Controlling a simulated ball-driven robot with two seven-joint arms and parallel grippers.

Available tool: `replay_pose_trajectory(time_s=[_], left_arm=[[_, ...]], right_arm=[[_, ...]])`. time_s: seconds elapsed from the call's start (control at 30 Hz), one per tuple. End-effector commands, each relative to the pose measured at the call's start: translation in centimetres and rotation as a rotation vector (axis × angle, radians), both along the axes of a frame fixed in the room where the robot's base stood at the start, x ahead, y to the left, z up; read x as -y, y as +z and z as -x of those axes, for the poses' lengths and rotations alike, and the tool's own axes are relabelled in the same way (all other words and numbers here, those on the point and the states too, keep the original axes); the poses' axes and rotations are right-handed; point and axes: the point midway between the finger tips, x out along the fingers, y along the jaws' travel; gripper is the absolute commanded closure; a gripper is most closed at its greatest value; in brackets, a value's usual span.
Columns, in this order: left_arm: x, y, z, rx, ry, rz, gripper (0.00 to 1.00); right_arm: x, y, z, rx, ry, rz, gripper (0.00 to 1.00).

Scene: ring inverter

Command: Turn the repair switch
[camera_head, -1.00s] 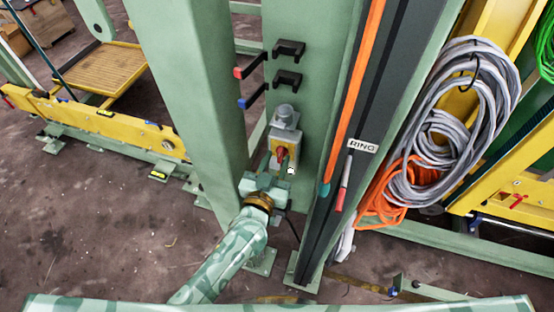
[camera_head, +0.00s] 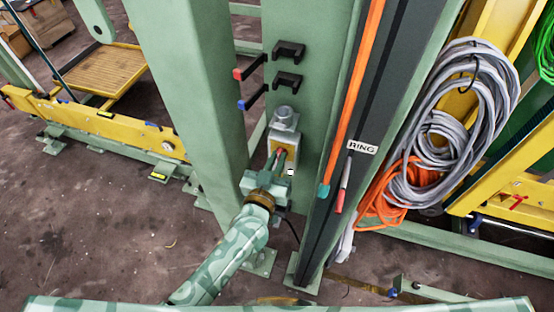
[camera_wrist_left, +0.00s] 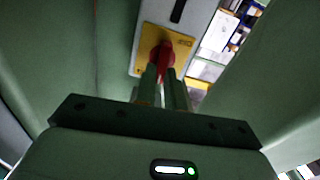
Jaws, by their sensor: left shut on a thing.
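The repair switch is a red knob on a yellow plate, on a grey box (camera_head: 284,143) fixed to a green post. In the left wrist view the red knob (camera_wrist_left: 163,54) shows between my fingers, in front of the yellow plate (camera_wrist_left: 181,42). My left gripper (camera_head: 275,161) is at the switch, its fingers shut on the red knob. In the head view the fingers hide most of the knob and plate. My right gripper is not in view.
Green posts stand on both sides of the switch. Black hooks (camera_head: 288,50) are above it. A dark rail with a RING label (camera_head: 362,147) and coiled grey cable (camera_head: 440,130) are to the right. Concrete floor (camera_head: 90,225) is open at left.

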Motion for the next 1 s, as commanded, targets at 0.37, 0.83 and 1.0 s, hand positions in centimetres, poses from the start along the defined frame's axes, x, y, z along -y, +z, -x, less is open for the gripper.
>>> replay_pose_trajectory(time_s=[0.37, 0.83, 1.0], left_arm=[[-0.34, -0.02, -0.12, -0.091, -0.001, 0.276, 1.0], [-0.78, -0.44, -0.24, -0.229, 0.0, 0.703, 1.0], [-0.93, -0.66, -0.28, -0.279, 0.001, 0.857, 1.0]], right_arm=[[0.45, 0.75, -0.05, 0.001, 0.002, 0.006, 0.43], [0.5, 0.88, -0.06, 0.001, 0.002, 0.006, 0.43], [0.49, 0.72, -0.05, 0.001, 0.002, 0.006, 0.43]])
